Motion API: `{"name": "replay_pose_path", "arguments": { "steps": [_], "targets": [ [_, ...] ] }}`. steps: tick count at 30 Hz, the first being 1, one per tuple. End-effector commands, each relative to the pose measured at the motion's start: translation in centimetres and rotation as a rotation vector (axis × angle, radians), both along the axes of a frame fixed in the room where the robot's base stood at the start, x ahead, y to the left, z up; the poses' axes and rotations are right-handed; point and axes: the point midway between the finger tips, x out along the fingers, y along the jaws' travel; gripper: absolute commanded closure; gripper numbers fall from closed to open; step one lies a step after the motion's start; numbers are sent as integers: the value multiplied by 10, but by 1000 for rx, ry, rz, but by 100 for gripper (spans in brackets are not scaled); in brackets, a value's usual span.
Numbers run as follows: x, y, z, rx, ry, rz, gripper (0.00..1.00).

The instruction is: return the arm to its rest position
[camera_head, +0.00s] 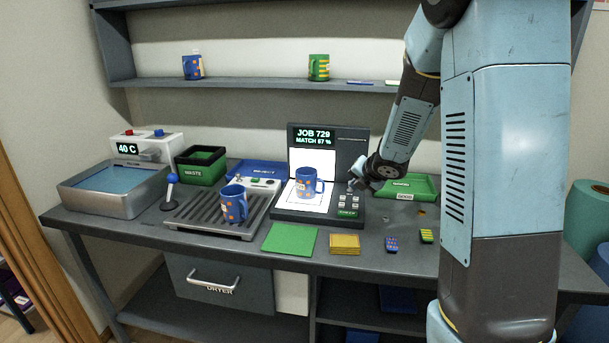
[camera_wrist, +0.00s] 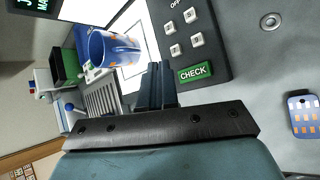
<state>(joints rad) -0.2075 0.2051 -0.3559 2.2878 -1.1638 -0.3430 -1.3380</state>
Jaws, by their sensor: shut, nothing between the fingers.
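My arm (camera_head: 505,150) reaches down from the upper right over the bench. The station's screen reads JOB 729, MATCH 87 %.
Another blue mug (camera_head: 233,203) stands on the slatted rack (camera_head: 190,212). A green GOOD tray (camera_head: 424,183) lies behind and right of my gripper. A water basin (camera_head: 115,185), a WASTE bin (camera_head: 201,165) and a blue tray (camera_head: 258,170) stand left. A shelf (camera_head: 270,86) hangs above the bench.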

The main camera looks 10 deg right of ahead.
Motion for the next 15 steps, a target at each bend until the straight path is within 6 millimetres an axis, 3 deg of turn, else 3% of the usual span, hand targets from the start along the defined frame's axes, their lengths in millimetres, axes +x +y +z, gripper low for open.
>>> {"name": "replay_pose_path", "arguments": {
  "steps": [6, 15],
  "targets": [
    [-27, -25, 57, 189, -17, -357, 100],
    [-92, -47, 113, 512, -3, -838, 100]
  ]
}}
